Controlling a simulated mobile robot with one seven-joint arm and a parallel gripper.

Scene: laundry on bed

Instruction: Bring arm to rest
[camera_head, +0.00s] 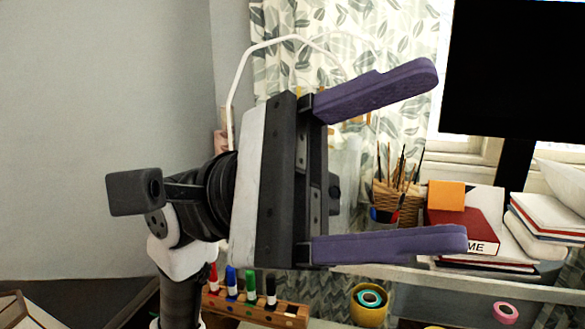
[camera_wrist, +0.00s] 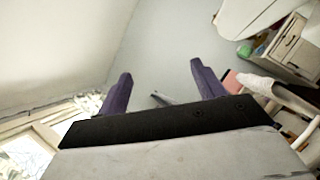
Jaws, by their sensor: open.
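My gripper (camera_head: 450,157) is raised close in front of the head camera. Its two purple fingers point right and stand wide apart with nothing between them. My arm rises from the bottom left of the head view, bent at the wrist. The gripper hides part of the curtain and desk behind it.
Behind stands a desk with a wooden rack of markers (camera_head: 256,307), a wicker basket of brushes (camera_head: 397,200), books (camera_head: 466,226), a yellow tape holder (camera_head: 369,308) and a black monitor (camera_head: 515,70). A plain wall (camera_head: 100,90) is at left. The wrist view shows a drawer cabinet (camera_wrist: 292,50).

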